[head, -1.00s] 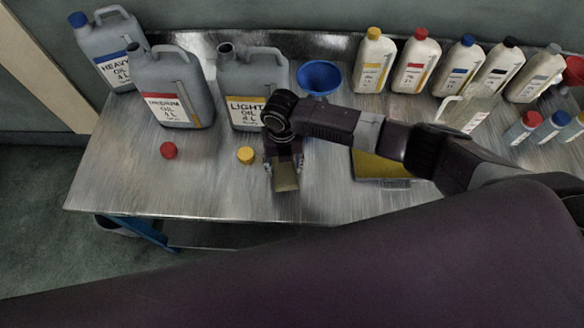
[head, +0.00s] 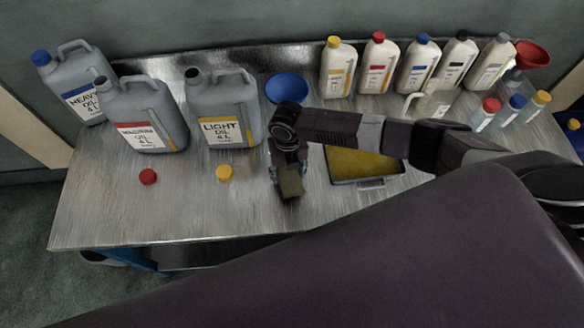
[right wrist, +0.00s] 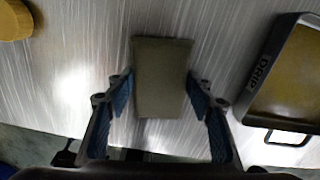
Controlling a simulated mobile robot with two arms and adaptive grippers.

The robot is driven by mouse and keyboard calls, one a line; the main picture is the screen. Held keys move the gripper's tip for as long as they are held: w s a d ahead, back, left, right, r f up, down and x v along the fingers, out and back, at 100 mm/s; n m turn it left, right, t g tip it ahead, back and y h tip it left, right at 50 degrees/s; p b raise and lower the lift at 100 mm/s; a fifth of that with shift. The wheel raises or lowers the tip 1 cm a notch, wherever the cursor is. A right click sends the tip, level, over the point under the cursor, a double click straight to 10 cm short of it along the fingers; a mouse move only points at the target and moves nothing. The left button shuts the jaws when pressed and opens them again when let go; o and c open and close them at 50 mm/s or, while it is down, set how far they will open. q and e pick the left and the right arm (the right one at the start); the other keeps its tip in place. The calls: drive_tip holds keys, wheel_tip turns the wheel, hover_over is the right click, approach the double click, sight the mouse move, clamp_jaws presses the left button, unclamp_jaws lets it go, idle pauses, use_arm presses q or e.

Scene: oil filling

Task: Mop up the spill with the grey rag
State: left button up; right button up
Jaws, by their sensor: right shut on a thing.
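The rag (head: 291,183) is a small olive-grey rectangular block over the bare metal table, in front of the blue funnel. My right gripper (head: 288,164) is shut on it. In the right wrist view the rag (right wrist: 162,75) shows between the two blue-padded fingers; whether it touches the table, I cannot tell. I cannot make out a spill on the table. A drip tray (head: 383,182) with yellow-brown oil in it is just right of the gripper, and it also shows in the right wrist view (right wrist: 250,113). My left gripper is not in view.
A red cap (head: 148,176) and a yellow cap (head: 224,172) lie left of the gripper. Grey canisters (head: 225,105), a blue funnel (head: 287,88) and several white bottles (head: 378,65) stand behind. A clear jug (head: 432,103) stands at right. The table's front left is clear.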

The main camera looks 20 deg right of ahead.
sight(281, 183)
drive_tip(key=shift+s+a, duration=0.3)
drive_tip(key=shift+a, duration=0.4)
drive_tip(key=shift+s+a, duration=0.3)
drive_tip(key=shift+a, duration=0.4)
wheel_tip(281, 183, up, 4)
drive_tip(key=p, duration=0.3)
drive_tip(key=shift+w+f, duration=0.1)
drive_tip(key=shift+f, duration=0.15)
drive_tip(key=shift+d+r+p, duration=0.1)
drive_tip(key=shift+r+p, duration=0.35)
drive_tip(key=shift+r, duration=1.3)
